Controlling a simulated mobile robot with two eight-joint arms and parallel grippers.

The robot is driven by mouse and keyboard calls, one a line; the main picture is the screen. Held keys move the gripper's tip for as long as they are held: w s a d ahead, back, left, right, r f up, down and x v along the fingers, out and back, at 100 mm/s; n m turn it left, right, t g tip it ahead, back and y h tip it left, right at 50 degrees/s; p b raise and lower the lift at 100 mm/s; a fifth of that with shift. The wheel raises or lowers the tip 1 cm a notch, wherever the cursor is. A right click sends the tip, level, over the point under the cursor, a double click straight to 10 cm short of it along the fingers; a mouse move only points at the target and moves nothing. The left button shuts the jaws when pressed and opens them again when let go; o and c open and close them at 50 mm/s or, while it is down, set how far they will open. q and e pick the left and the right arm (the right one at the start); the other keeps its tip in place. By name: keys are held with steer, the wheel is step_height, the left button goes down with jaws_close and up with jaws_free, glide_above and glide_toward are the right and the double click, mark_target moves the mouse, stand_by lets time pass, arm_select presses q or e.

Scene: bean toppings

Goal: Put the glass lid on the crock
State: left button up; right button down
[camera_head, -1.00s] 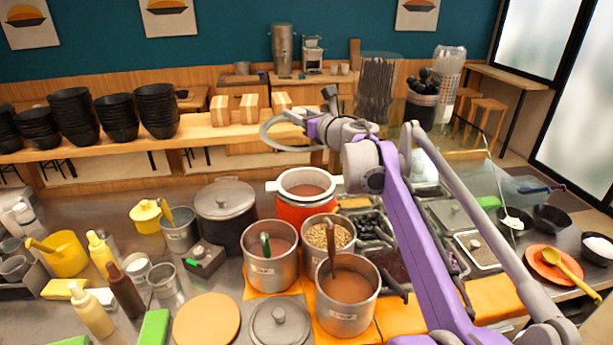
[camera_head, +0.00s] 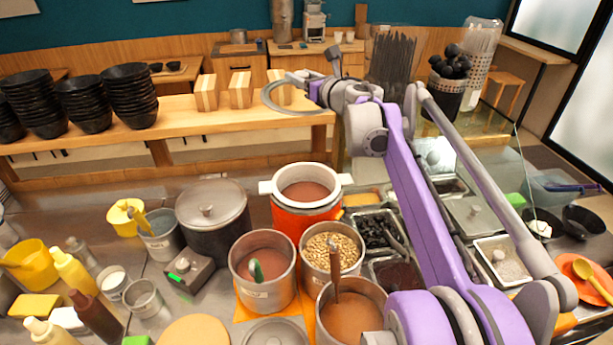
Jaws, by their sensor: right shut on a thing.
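The crock (camera_head: 304,214) is orange with a white rim and two white side handles. It stands open on the counter in the middle of the head view, with reddish-brown contents showing. The glass lid (camera_head: 268,103) is a clear disc with a grey rim, held in the air and drawn above the crock in the picture. My right gripper (camera_head: 311,90) is shut on the glass lid at its right side; the exact grip is small and partly hidden. My left gripper is not in view.
Metal pots of soup and beans (camera_head: 330,245) stand in front of the crock. A dark lidded pot (camera_head: 213,222) is on its left, and topping trays (camera_head: 378,232) are on its right. Bottles (camera_head: 75,272) stand at the left. A wooden shelf with black bowls (camera_head: 128,95) runs behind.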

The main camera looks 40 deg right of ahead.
steer(key=shift+g, duration=0.3)
steer(key=f, duration=0.2)
steer(key=f+b, duration=0.1)
steer(key=w+f+b, duration=0.1)
steer(key=f, duration=0.1)
steer(key=shift+d+f, duration=0.35)
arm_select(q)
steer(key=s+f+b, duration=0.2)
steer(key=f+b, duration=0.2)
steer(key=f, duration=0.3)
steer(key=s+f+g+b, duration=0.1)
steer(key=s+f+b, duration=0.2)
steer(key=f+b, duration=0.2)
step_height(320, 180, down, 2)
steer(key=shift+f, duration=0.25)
arm_select(e)
step_height(320, 180, down, 21)
steer(key=s, duration=0.2)
steer(key=shift+s+a+g, duration=0.2)
steer(key=shift+a+g, duration=0.05)
steer(key=shift+g, duration=0.05)
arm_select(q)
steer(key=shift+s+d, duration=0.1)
arm_select(e)
steer(key=shift+f, duration=0.1)
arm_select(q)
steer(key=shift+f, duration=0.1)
arm_select(e)
steer(key=shift+c, duration=1.9)
jaws_free()
